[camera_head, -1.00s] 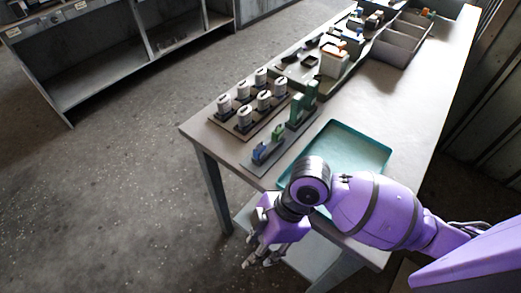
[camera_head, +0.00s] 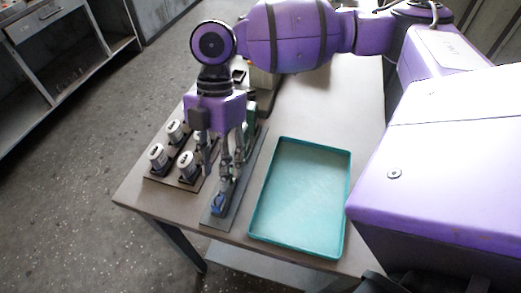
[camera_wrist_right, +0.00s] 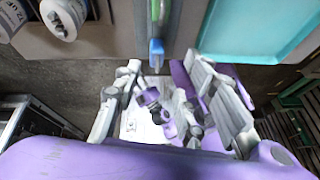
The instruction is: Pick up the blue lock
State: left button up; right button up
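The blue lock (camera_head: 218,204) stands at the near end of a narrow grey strip (camera_head: 222,218) on the table. It also shows at the top centre of the right wrist view (camera_wrist_right: 156,48), with a green part (camera_wrist_right: 155,12) just beyond it. My right gripper (camera_head: 222,170) hangs fingers-down above the strip, just behind the blue lock in the head view. Its fingers stand apart in the right wrist view (camera_wrist_right: 165,72), with nothing between them; the lock appears ahead of them. The gripper hides part of the strip. My left gripper is not in view.
A teal tray (camera_head: 300,195), empty, lies right of the strip. White cylinders with black markings (camera_head: 158,157) stand on a dark board at the left, close to the gripper. A green block (camera_head: 251,113) stands behind the fingers. The table's front edge is near the lock.

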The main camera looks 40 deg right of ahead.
aim_at(217, 196)
jog(key=x, duration=0.2)
jog(key=shift+a+f, duration=0.15)
jog(key=shift+f, duration=0.1)
jog(key=x, duration=0.4)
jog(key=shift+a+f+p, duration=0.25)
jog(key=shift+a+p, duration=0.05)
jog(key=shift+f, duration=0.25)
jog(key=shift+s+f, duration=0.1)
jog(key=shift+s, duration=0.05)
jog(key=c, duration=0.9)
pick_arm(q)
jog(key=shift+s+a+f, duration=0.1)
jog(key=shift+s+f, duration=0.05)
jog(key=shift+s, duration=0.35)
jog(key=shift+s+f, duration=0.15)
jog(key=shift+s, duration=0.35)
pick_arm(e)
jog(key=shift+c, duration=0.3)
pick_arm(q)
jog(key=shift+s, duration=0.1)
